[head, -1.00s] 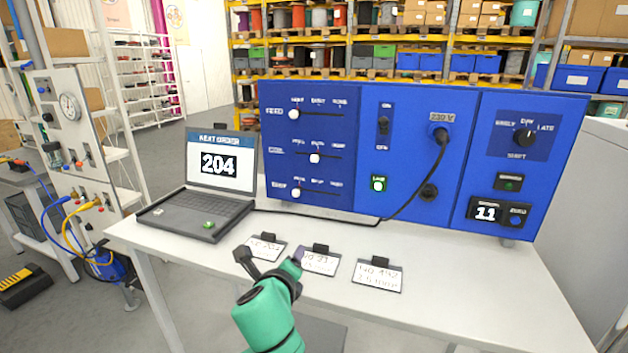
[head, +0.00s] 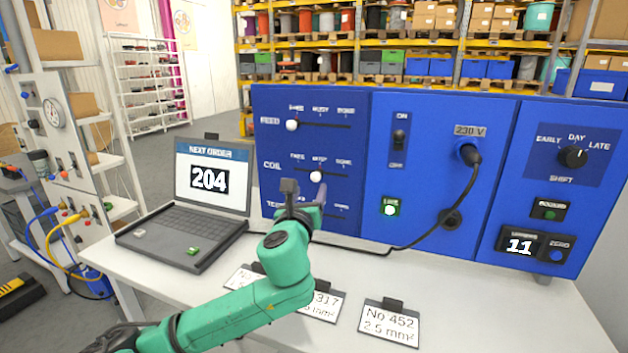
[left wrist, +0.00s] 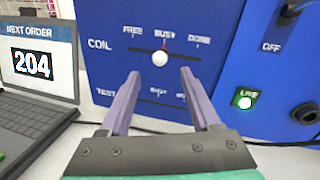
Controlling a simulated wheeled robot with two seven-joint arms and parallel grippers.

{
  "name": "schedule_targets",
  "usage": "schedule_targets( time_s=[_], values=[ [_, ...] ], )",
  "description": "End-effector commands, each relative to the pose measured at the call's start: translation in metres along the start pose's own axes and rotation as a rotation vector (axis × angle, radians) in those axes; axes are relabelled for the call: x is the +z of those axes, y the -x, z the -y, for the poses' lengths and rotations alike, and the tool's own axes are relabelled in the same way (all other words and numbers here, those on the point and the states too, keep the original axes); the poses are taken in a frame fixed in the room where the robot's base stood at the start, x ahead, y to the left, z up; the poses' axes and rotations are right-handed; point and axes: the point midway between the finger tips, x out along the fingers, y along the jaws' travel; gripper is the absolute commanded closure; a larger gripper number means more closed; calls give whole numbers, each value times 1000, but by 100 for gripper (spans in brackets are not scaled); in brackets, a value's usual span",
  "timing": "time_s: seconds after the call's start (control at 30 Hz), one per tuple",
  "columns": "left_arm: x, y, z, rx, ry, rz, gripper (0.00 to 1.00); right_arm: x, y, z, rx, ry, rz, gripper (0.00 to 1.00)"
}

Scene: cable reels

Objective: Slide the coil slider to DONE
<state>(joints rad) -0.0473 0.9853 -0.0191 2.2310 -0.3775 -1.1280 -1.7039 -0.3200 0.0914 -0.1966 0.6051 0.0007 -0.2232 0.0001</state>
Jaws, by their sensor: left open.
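The coil slider's white round knob (head: 315,176) stands under the BUSY mark, in the middle of its track on the blue panel. In the left wrist view the knob (left wrist: 160,58) shows just beyond my fingertips, with FREE to its left and DONE to its right. My left gripper (left wrist: 160,76) is open and empty, its two fingers to either side below the knob. In the head view my left gripper (head: 297,192) is in front of the panel, below and left of the knob, and hides the test slider's knob. My right gripper is not in view.
The feed slider's knob (head: 292,125) is above, at its left end. The laptop (head: 190,225) reads 204 to the left. Tags such as the No 452 card (head: 390,325) lie on the white table (head: 480,300). A cable (head: 440,222) hangs right of the sliders.

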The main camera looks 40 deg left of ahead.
Motion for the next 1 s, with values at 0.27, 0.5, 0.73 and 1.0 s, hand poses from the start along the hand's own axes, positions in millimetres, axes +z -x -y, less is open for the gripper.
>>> schedule_targets(
  time_s=[0.27, 0.5, 0.73, 1.0],
  values=[
    [3, -62, 0, 2, 4, -1, 36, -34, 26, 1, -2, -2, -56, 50],
    [0, -71, 1, -2, 2, -2, 36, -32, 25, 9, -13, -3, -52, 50],
    [0, -71, 0, -1, 1, -2, 82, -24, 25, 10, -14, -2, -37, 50],
    [0, -70, 0, -1, 1, -2, 100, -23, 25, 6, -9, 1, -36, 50]
  ],
)
